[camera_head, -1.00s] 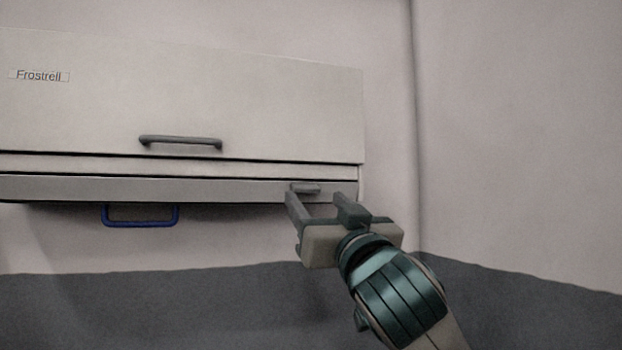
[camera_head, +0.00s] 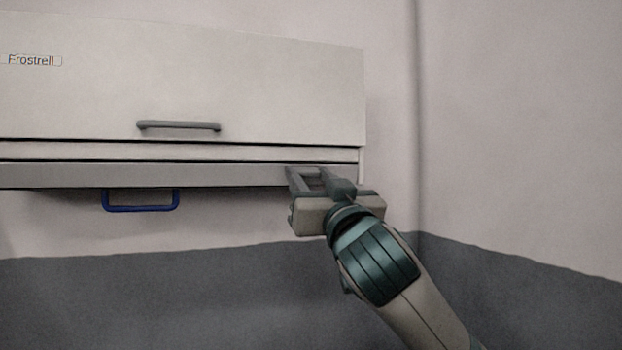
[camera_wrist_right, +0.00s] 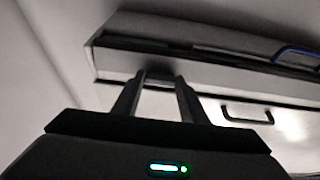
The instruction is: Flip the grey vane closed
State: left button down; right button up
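The grey vane (camera_head: 150,175) is a long strip along the bottom front of the white wall unit (camera_head: 250,85), and it also shows in the right wrist view (camera_wrist_right: 230,75). A gap and dark line separate it from the front panel above. My right gripper (camera_head: 318,178) is at the vane's right end, its fingers pointing up at it. The fingers are apart, and the right wrist view also shows a gap between them (camera_wrist_right: 157,88). A small grey tab on the vane is at the fingertips, partly hidden; contact is unclear. My left gripper is not in view.
A blue handle (camera_head: 141,208) hangs below the unit at left. A wall corner stands to the right.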

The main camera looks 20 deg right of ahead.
jog(key=shift+r, duration=0.15)
jog(key=shift+r+g+b, duration=0.35)
jog(key=shift+g+b, duration=0.1)
jog(key=shift+g, duration=0.15)
jog(key=shift+w+r+g, duration=0.15)
jog(key=shift+r+g, duration=0.1)
jog(key=shift+g, duration=0.4)
jog(key=shift+w+r+g, duration=0.15)
jog(key=shift+r+g, duration=0.1)
jog(key=shift+g, duration=0.4)
jog(key=o, duration=1)
jog(key=shift+o, duration=0.2)
jog(key=shift+f, duration=0.1)
